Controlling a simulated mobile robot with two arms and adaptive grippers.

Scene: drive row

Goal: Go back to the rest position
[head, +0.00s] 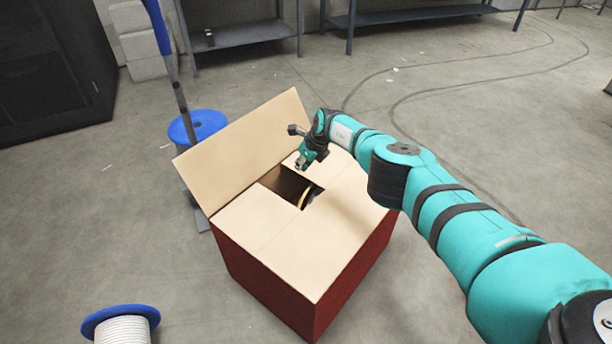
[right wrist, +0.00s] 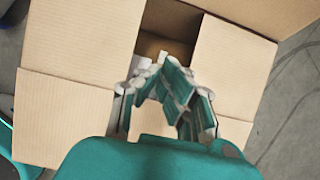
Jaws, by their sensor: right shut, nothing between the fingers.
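My right gripper (head: 302,164) hangs over the far part of a red cardboard box (head: 343,289) with tan flaps. It is shut with nothing between its fingers. In the right wrist view the gripper (right wrist: 158,68) is seen from behind, its fingertips over the box's opening (right wrist: 170,30). In the head view one flap (head: 246,147) stands up at the far left, and the others lie folded inward around a square gap. My left gripper is not in view.
A spool with blue flanges and white cord (head: 122,328) is on the floor at the lower left. A blue round-topped thing (head: 198,126) and a blue-handled pole (head: 172,75) stand behind the box. Metal shelves (head: 245,35) line the back. The floor at the right is mostly clear.

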